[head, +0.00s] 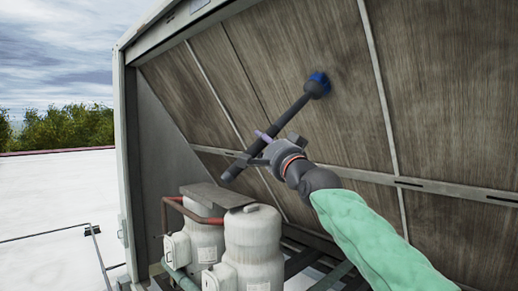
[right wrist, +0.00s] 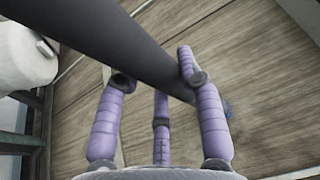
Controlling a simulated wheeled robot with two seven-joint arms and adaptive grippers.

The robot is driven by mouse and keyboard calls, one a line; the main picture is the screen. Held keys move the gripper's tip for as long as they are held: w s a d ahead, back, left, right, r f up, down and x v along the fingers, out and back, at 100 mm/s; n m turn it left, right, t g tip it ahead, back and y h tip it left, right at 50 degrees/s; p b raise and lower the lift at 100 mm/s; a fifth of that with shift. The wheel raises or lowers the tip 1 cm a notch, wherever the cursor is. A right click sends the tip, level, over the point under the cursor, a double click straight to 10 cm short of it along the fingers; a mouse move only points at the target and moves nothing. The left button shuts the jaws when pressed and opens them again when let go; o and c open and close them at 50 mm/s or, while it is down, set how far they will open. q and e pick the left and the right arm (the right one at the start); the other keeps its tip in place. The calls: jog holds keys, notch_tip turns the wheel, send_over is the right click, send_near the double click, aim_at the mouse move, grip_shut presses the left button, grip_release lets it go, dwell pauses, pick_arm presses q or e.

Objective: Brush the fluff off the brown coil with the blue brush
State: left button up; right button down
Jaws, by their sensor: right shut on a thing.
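The blue brush has a dark handle (head: 295,109) and a blue head (head: 319,84). My right gripper (head: 263,147) is shut around the handle, below its middle; its purple fingers (right wrist: 165,85) wrap the handle in the right wrist view. The handle slants up to the right, and the head is at the upper part of the brown coil (head: 290,45), seemingly against it. In the right wrist view the handle hides most of the head; a bit of blue shows (right wrist: 229,109). The coil has a streaky surface; I cannot make out separate fluff. My left gripper is out of view.
Two pale tanks (head: 253,240) with a red-brown pipe (head: 190,214) stand below the coil, near the handle's lower end. Thin metal strips (head: 378,85) cross the coil. A grey side panel (head: 160,150) bounds it at left. The white roof (head: 60,200) is open further left.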

jog(key=shift+s+d+r+b, duration=0.1)
jog(key=shift+s+d+b, duration=0.6)
jog(key=shift+s, duration=0.25)
jog(key=shift+s+d+r+b, duration=0.1)
jog(key=shift+s+d+b, duration=0.4)
jog(key=shift+s+d, duration=0.35)
jog(key=shift+s, duration=0.15)
jog(key=s+d+b, duration=0.3)
jog(key=s+d, duration=0.1)
jog(key=s, duration=0.1)
jog(key=shift+s+d, duration=0.25)
jog(key=shift+s, duration=0.15)
jog(key=shift+f+b, duration=0.1)
jog(key=shift+b, duration=0.2)
jog(key=shift+s+a+f+b, duration=0.4)
jog(key=shift+s+a+f, duration=0.15)
jog(key=shift+a+f, duration=0.15)
jog(key=shift+s+a+f+b, duration=0.4)
jog(key=shift+s+a+f, duration=0.2)
jog(key=shift+a, duration=0.2)
